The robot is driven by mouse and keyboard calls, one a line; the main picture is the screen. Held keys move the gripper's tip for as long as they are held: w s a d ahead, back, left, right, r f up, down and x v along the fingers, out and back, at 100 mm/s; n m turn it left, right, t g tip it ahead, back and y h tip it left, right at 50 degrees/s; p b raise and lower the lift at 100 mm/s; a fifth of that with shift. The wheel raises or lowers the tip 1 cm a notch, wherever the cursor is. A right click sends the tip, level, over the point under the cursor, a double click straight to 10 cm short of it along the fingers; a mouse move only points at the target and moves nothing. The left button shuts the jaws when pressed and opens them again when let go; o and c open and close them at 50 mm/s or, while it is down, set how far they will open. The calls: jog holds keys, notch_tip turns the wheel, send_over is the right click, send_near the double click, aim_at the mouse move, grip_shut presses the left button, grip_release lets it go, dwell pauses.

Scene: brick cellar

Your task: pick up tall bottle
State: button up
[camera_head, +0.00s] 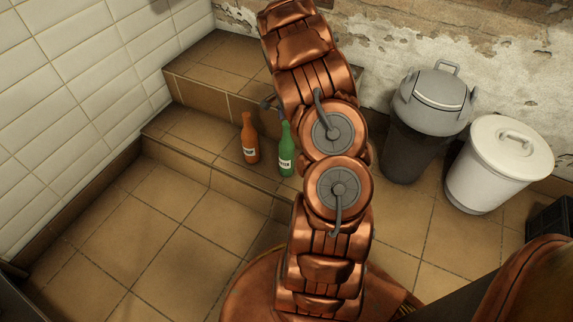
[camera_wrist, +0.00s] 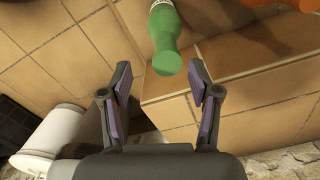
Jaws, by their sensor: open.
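A green bottle (camera_head: 286,150) with a white label stands on the lower tiled step, close to my arm. An orange bottle (camera_head: 249,138) with a label stands just to its left. I cannot tell for certain which one the task calls tall. In the wrist view the green bottle (camera_wrist: 165,38) lies ahead of my gripper (camera_wrist: 160,78), its neck end towards the gap between the fingers. My gripper is open and empty, with purple pads apart. The orange bottle shows only in part at the top right corner of the wrist view (camera_wrist: 288,4). My arm mostly hides the gripper in the head view.
A dark grey bin with a grey lid (camera_head: 433,100) and a white lidded bin (camera_head: 498,165) stand by the worn wall at right. A white tiled wall (camera_head: 70,75) bounds the left. The tiled floor at left (camera_head: 130,230) is clear.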

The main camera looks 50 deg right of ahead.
aim_at(287, 131)
jog(key=shift+w+f+b, duration=0.2)
jog(key=shift+f+b, duration=0.45)
jog(key=shift+f, duration=1.05)
jog(key=shift+w+f+b, duration=0.2)
jog(key=shift+f+b, duration=0.45)
jog(key=shift+f, duration=1.05)
grip_shut()
